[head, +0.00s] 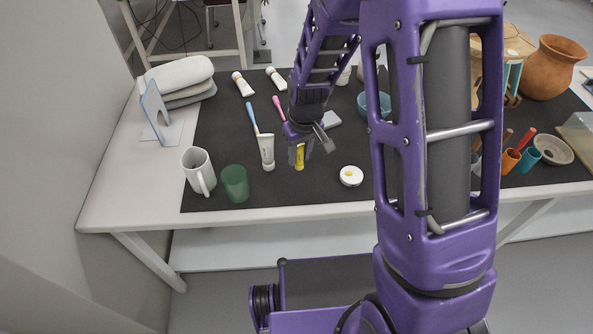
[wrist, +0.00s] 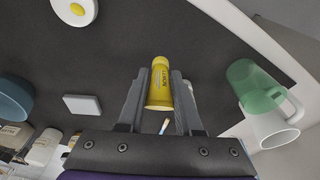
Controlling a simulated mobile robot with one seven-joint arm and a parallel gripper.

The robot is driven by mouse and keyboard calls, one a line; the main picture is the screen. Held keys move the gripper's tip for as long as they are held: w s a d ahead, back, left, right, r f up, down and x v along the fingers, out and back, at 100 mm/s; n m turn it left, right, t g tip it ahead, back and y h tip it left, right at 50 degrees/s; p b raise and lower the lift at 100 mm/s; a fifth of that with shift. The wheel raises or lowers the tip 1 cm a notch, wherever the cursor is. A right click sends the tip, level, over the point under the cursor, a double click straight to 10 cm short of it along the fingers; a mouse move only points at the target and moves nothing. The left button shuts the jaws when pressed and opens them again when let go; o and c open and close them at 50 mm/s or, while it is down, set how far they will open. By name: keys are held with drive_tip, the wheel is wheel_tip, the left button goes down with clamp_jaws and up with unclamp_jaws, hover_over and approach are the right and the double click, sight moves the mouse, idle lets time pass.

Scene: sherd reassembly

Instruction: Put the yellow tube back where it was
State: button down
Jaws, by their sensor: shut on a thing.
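The yellow tube (wrist: 159,86) stands between the two fingers of my gripper (wrist: 160,100) in the wrist view. My gripper is shut on it. In the head view the tube (head: 299,157) shows as a small yellow piece under my gripper (head: 305,153), over the dark mat near its front middle. I cannot tell whether the tube touches the mat. Its upper part is hidden by the fingers in the head view.
A white tube (head: 267,152) is close on the left. A green cup (head: 235,183) and white mug (head: 199,171) stand at front left. A white round item with a yellow centre (head: 351,176) lies to the right. Toothbrushes, blue (head: 253,117) and pink (head: 279,108), lie behind. Bare dark mat (head: 310,190) lies in front.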

sight(300, 164)
drive_tip(key=shift+f, duration=2.45)
drive_tip(key=shift+f+b, duration=0.15)
drive_tip(key=shift+b, duration=0.25)
drive_tip(key=c, duration=0.6)
unclamp_jaws()
drive_tip(key=r, duration=0.4)
drive_tip(key=s+r+p, duration=0.1)
drive_tip(key=r, duration=0.3)
drive_tip(key=r+p, duration=0.1)
drive_tip(key=r, duration=0.3)
drive_tip(key=shift+s+d+r, duration=0.1)
drive_tip(key=shift+s+d, duration=0.25)
drive_tip(key=shift+w, duration=0.1)
